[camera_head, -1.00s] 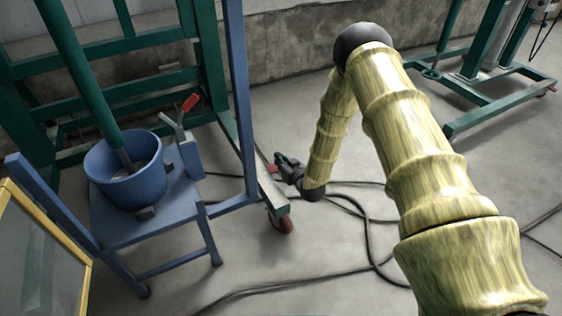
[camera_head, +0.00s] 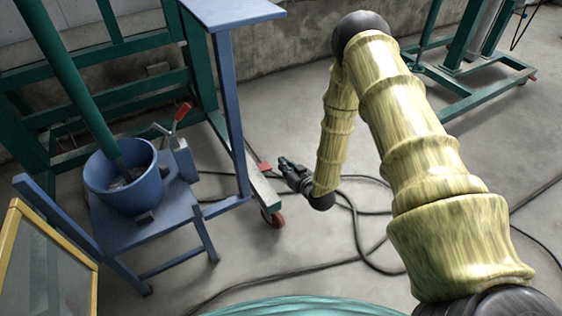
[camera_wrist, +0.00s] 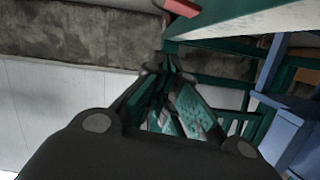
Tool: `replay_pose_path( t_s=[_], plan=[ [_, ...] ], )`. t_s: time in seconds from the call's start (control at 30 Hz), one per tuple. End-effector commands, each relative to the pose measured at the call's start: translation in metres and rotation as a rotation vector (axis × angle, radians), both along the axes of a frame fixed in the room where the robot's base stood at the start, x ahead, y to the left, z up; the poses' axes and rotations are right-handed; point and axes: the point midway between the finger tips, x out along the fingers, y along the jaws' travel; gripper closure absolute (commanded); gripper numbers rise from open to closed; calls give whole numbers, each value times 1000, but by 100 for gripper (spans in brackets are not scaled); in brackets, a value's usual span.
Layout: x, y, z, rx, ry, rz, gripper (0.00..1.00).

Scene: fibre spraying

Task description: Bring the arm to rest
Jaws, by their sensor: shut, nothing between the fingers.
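My arm, yellow-green and banded, reaches up from the lower right, bends at a dark joint and hangs down to a dark wrist. My gripper (camera_head: 286,165) is at its end, pointing up and left in the head view, near the foot of the blue post. It is shut with nothing seen in it. In the wrist view my gripper (camera_wrist: 163,68) fills the middle, its fingers meeting near the top. Whether it touches the frame behind it cannot be told.
A blue chair (camera_head: 160,232) with a blue bucket (camera_head: 124,187) stands left. Cables (camera_head: 356,226) lie on the floor. A green stand (camera_head: 487,95) is at upper right. A teal curved surface (camera_head: 310,306) shows at the bottom.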

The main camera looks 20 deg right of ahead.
Motion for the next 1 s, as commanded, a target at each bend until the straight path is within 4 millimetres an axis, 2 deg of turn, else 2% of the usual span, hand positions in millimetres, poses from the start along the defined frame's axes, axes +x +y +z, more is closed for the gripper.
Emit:
replay_pose_path(
  t_s=[0.57, 0.77, 1.0],
  plan=[
    [-2, 1, 3, 0, 9, 1, 100],
    [-23, 11, 19, -5, 94, -3, 100],
    [-67, 26, 39, -18, 257, -9, 100]
  ],
)
